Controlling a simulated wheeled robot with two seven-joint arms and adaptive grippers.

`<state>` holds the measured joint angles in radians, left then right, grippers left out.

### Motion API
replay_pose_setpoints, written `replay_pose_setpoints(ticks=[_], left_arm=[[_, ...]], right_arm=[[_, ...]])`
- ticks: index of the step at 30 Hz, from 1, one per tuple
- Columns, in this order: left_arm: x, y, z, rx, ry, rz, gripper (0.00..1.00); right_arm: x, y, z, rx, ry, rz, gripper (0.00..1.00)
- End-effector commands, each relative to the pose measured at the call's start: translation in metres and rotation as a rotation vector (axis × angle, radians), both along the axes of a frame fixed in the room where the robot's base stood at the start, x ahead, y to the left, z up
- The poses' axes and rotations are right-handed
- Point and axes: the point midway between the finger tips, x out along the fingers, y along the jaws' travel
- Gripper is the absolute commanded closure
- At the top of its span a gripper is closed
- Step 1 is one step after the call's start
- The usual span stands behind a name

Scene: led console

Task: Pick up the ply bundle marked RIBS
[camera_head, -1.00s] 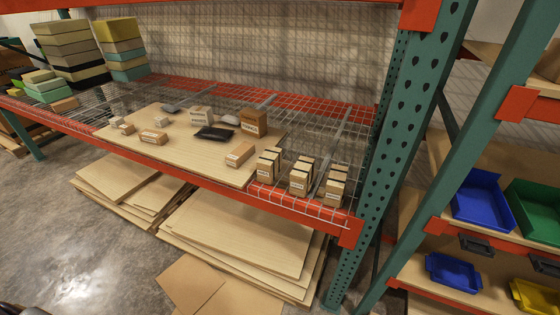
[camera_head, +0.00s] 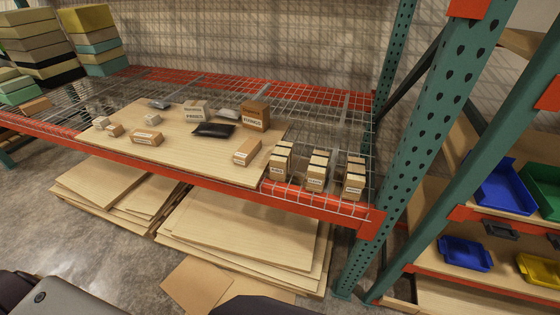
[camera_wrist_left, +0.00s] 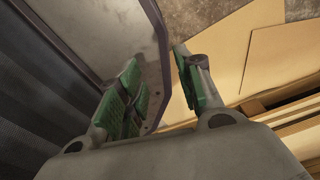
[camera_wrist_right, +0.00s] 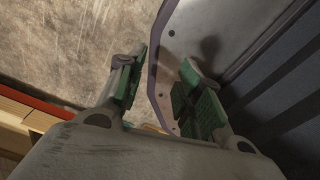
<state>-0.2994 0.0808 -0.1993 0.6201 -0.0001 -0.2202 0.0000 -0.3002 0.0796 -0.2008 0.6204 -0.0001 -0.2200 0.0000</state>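I cannot tell which thing is the ply bundle marked RIBS, as the labels are too small to read. Several labelled cartons stand in three rows, a left row (camera_head: 279,166), a middle row (camera_head: 316,175) and a right row (camera_head: 354,182), at the right of the wire shelf. More labelled boxes, such as a tan box (camera_head: 246,152) and a brown box (camera_head: 256,116), sit on a plywood board (camera_head: 205,160). My left gripper (camera_wrist_left: 157,60) is open and empty in the left wrist view. My right gripper (camera_wrist_right: 163,58) is open and empty in the right wrist view.
Stacked plywood sheets lie under the shelf, at left (camera_head: 118,190) and middle (camera_head: 245,232). An orange shelf beam (camera_head: 220,189) runs along the front. A green post (camera_head: 425,130) stands at right, with blue bins (camera_head: 465,252) beyond. Coloured stacks (camera_head: 38,45) stand at far left.

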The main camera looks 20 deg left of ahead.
Motion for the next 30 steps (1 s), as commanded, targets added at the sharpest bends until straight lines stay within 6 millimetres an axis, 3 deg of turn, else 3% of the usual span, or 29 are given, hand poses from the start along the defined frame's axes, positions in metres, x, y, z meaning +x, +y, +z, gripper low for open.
replay_pose_setpoints(ticks=[8,11,16,19,23,30], left_arm=[[-0.001,-0.006,0.0,-0.006,0.001,0.0,0.63],[-0.002,-0.002,0.0,-0.003,0.001,0.0,0.5],[0.021,-0.01,0.006,-0.012,-0.037,0.002,0.28],[0.049,-0.019,0.014,-0.026,-0.085,0.005,0.16],[0.101,-0.036,0.033,-0.051,-0.175,0.01,0.16],[0.214,-0.067,0.094,-0.099,-0.385,0.028,0.16]], right_arm=[[0.0,-0.003,0.0,-0.003,-0.001,-0.001,0.63],[0.0,-0.005,0.0,-0.005,0.0,0.0,0.51],[0.0,-0.005,0.002,-0.006,0.0,-0.001,0.51],[0.0,-0.005,0.003,-0.005,0.0,0.0,0.51],[0.0,-0.005,0.006,-0.005,0.0,0.0,0.51],[0.0,0.001,0.012,0.001,0.0,-0.002,0.51]])
